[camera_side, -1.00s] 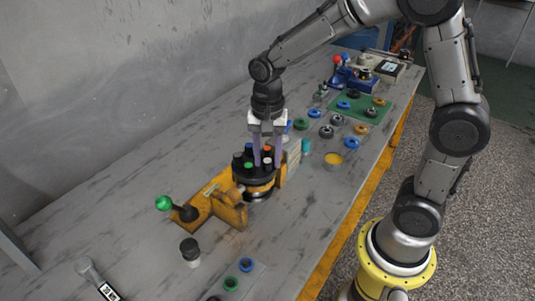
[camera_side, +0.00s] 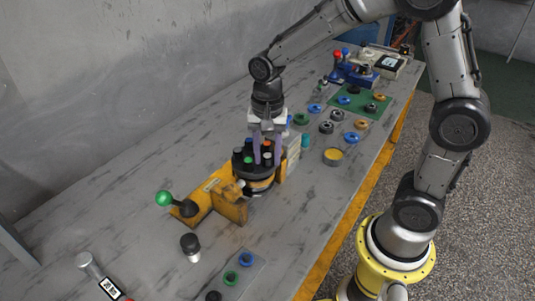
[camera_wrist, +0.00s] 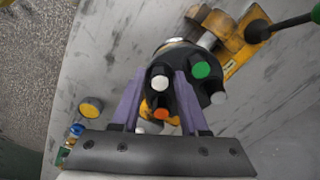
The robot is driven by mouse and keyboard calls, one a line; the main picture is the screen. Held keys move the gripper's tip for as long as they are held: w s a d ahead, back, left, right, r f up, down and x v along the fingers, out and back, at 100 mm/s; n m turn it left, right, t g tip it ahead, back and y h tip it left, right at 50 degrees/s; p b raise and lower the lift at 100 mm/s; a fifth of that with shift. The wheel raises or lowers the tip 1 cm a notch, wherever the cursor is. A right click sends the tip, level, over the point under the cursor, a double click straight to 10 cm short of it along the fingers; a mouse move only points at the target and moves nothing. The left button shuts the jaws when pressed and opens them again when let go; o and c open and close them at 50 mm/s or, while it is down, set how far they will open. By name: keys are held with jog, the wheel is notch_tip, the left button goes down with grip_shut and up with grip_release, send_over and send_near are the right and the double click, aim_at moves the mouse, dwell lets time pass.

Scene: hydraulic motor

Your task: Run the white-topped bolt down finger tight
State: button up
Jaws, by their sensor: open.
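The black round motor (camera_side: 257,170) sits in the yellow vise fixture (camera_side: 232,207), with several capped bolts standing on its top. The white-topped bolt (camera_side: 268,157) is at the front right in the side view. My gripper (camera_side: 266,157) is over the motor, fingers pointing down. Whether the fingers touch any bolt cannot be told.
A green bolt (camera_wrist: 201,69) and an orange bolt (camera_wrist: 161,113) stand close to the fingers. The green-knobbed vise handle (camera_side: 163,198) is at the left. A yellow-topped can (camera_side: 333,156) and a green mat (camera_side: 350,97) lie to the right. The front bench is partly clear.

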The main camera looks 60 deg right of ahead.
jog(key=c, duration=0.6)
jog(key=m, duration=0.4)
jog(key=shift+m, duration=2.1)
jog(key=m, duration=0.3)
jog(key=o, duration=0.6)
